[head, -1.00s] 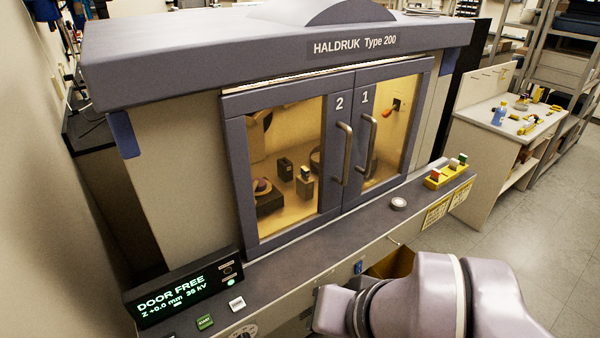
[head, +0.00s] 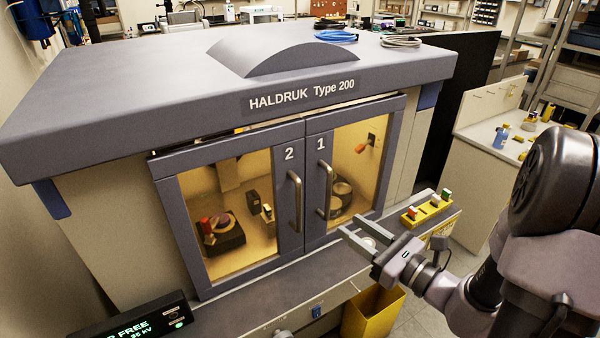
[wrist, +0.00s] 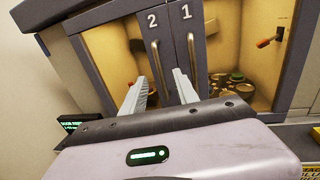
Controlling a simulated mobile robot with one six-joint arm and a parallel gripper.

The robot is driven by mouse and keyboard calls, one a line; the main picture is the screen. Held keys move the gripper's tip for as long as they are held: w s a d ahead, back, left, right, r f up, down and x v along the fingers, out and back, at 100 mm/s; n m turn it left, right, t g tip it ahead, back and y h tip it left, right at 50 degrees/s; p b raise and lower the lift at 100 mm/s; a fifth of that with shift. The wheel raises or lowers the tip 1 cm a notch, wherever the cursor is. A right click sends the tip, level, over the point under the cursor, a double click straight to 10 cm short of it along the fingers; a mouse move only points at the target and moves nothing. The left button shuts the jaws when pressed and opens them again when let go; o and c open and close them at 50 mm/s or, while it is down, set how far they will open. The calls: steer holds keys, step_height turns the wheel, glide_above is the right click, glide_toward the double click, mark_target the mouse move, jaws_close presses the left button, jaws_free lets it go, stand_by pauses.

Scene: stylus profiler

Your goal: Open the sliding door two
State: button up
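Sliding door two (head: 225,215) is the left door of the machine, with a grey frame, a yellowish window and a "2" at its upper right corner. Its upright bar handle (head: 296,202) is on its right side; the handle also shows in the wrist view (wrist: 158,68). Door one (head: 345,175) is beside it on the right, with its own handle (head: 324,188). Both doors appear closed, meeting in the middle. My gripper (head: 348,226) is open and empty, in front of the lower part of door one. In the wrist view its two fingers (wrist: 160,86) point toward the handles, apart from them.
A ledge (head: 245,300) runs below the doors. A yellow block with coloured pieces (head: 427,209) stands on its right end. A display panel (head: 135,322) is at the lower left. A yellow bin (head: 372,312) is below the ledge.

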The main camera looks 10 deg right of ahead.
mark_target(301, 194)
steer(key=x, duration=1.7)
steer(key=shift+s+a+f, duration=0.1)
steer(key=shift+a, duration=0.3)
jaws_close()
